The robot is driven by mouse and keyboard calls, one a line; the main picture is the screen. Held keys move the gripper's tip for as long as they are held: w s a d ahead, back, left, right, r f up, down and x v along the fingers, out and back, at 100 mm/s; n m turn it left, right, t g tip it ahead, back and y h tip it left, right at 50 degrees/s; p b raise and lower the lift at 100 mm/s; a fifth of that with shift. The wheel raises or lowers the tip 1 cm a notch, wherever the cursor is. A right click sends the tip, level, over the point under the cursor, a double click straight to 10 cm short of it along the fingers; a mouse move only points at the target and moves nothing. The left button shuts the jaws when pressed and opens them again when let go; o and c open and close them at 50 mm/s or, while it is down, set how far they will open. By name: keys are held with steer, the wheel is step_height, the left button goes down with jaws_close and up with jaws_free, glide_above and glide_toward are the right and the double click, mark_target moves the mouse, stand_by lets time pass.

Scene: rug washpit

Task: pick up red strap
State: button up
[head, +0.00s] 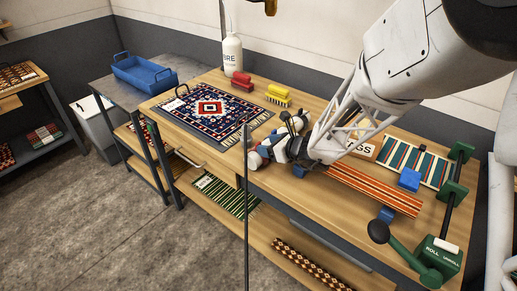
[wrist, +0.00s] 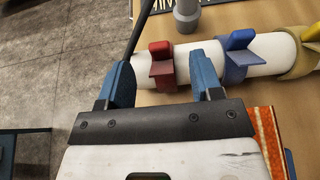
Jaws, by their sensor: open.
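The red strap (wrist: 161,66) is a band with a raised tab, wrapped around a white roll (wrist: 203,58) in the wrist view. My gripper (wrist: 162,78) is open. Its blue fingers show on either side of the red strap in the wrist view, with a gap on each side. I cannot tell how far above the strap they are. A blue strap (wrist: 237,62) and a yellowish strap (wrist: 302,66) sit farther right along the roll. In the head view my gripper (head: 287,146) is over the roll and hides most of it and the straps.
A patterned rug (head: 210,107) lies left of the roll on the bench. Red (head: 242,81) and yellow (head: 279,95) brushes and a white bottle (head: 232,54) stand behind. An orange striped runner (head: 375,190) and a green roller device (head: 437,258) are to the right.

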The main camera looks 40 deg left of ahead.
steer(key=shift+a+f, duration=0.3)
steer(key=shift+a, duration=0.35)
steer(key=shift+a, duration=0.1)
steer(key=shift+x, duration=2.5)
steer(key=shift+r, duration=0.1)
steer(key=c, duration=1)
steer(key=shift+r, duration=0.1)
steer(key=shift+r, duration=4.9)
